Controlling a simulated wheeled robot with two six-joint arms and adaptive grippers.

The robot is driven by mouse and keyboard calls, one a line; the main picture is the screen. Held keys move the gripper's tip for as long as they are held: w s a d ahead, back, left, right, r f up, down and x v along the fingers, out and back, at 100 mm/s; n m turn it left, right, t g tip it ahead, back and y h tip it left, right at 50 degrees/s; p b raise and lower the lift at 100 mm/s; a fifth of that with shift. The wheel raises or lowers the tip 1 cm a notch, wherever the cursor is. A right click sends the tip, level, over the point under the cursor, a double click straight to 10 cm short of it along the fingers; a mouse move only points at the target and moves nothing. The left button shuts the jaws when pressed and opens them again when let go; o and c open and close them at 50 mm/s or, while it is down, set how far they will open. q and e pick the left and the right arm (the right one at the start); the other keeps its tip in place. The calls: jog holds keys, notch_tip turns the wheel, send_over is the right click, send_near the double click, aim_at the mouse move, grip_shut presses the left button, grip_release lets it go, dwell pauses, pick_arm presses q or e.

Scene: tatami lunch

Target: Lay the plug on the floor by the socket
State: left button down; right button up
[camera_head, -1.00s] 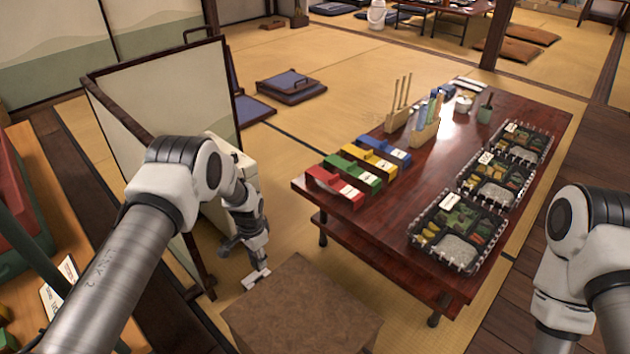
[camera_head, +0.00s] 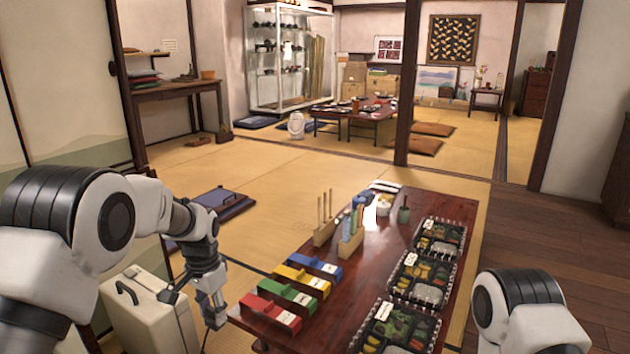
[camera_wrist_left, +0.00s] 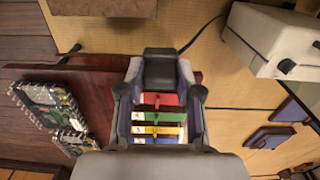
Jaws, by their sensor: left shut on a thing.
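My left gripper (camera_head: 214,320) hangs between the cream case and the low lacquered table. In the left wrist view my left gripper (camera_wrist_left: 160,68) is shut, and a black cord (camera_wrist_left: 203,32) runs from its tip toward the upper right. The socket cannot be made out in either view. My right arm shows at the lower right of the head view, but its gripper is out of frame.
The cream case (camera_head: 150,312) stands close left of my left gripper. The low table (camera_head: 345,275) on the right holds coloured boxes (camera_head: 292,287) and bento trays (camera_head: 420,277). A dark blue cushion (camera_head: 215,207) lies on open tatami beyond. A brown block (camera_wrist_left: 100,6) shows in the wrist view.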

aim_at(211, 320)
pick_arm(q)
jog(key=s+d+n, duration=0.2)
jog(key=s+n, duration=0.3)
jog(key=s, duration=0.7)
notch_tip(211, 320, up, 28)
jog(key=s+p, duration=0.1)
jog(key=p, duration=3.7)
jog(key=shift+s+r+n, duration=0.25)
jog(key=shift+n, duration=0.15)
jog(key=shift+d, duration=0.15)
